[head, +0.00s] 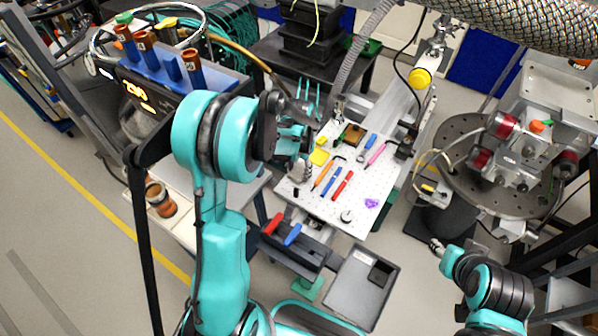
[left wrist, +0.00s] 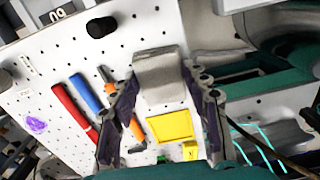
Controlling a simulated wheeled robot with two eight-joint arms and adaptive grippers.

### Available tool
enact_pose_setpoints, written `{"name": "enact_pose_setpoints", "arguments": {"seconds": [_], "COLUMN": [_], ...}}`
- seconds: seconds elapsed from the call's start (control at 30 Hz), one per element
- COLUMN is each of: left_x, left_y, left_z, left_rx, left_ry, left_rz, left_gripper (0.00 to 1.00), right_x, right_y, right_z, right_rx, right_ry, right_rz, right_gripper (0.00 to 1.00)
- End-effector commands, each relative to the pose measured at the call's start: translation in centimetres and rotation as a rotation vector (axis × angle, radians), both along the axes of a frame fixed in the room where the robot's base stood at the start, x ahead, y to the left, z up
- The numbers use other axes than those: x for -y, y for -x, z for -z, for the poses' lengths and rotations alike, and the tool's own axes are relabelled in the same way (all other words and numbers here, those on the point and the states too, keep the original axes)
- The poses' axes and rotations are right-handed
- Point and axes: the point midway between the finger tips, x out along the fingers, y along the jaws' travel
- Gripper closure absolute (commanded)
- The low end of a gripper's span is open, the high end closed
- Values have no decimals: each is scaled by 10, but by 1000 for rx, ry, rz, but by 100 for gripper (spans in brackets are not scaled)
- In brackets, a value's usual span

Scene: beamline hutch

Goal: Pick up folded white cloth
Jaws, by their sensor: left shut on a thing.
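The folded white cloth (left wrist: 160,75) looks pale grey in the left wrist view and sits between the two fingers of my left gripper (left wrist: 161,98). In the head view the cloth (head: 300,173) shows partly below my left gripper (head: 297,155), at the left edge of the white perforated board (head: 318,205). My left gripper is shut on the cloth. I cannot tell whether the cloth touches the board. My right gripper (head: 437,245) is far off at the lower right, beside the round stage, too small to tell open from shut.
Yellow notes (head: 319,157), an orange tool (head: 323,174), blue and red pens (head: 342,184) and a pink tool (head: 376,153) lie on the board near the cloth. A black knob (left wrist: 101,27) stands near the gripper. A round metal stage (head: 455,135) stands to the right.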

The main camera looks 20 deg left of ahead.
Motion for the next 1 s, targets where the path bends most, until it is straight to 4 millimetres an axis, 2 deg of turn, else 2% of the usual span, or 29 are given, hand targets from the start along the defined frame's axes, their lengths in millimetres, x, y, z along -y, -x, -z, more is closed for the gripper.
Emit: {"name": "enact_pose_setpoints", "arguments": {"seconds": [0.17, 0.27, 0.4, 0.7, 0.8, 1.0], "left_x": [0, 0, 0, 46, 58, 71], "left_y": [0, 0, 0, -56, -70, -87], "left_z": [-8, -20, -46, -86, -96, -108], "left_rx": [0, 0, 0, 0, 0, 0], "left_ry": [0, 0, 0, 0, 0, 0], "left_rz": [0, 0, 0, 3, 2, 1], "left_gripper": [69, 69, 69, 69, 69, 69], "right_x": [0, 0, 0, 0, 0, 0], "right_y": [0, 0, 0, 0, 0, 0], "right_z": [-4, -9, -20, -38, -43, -47], "right_rx": [0, 0, 0, 0, 0, 0], "right_ry": [0, 0, 0, 0, 0, 0], "right_rz": [0, 0, 0, 0, 0, 0], "right_gripper": [60, 60, 60, 60, 60, 60]}}
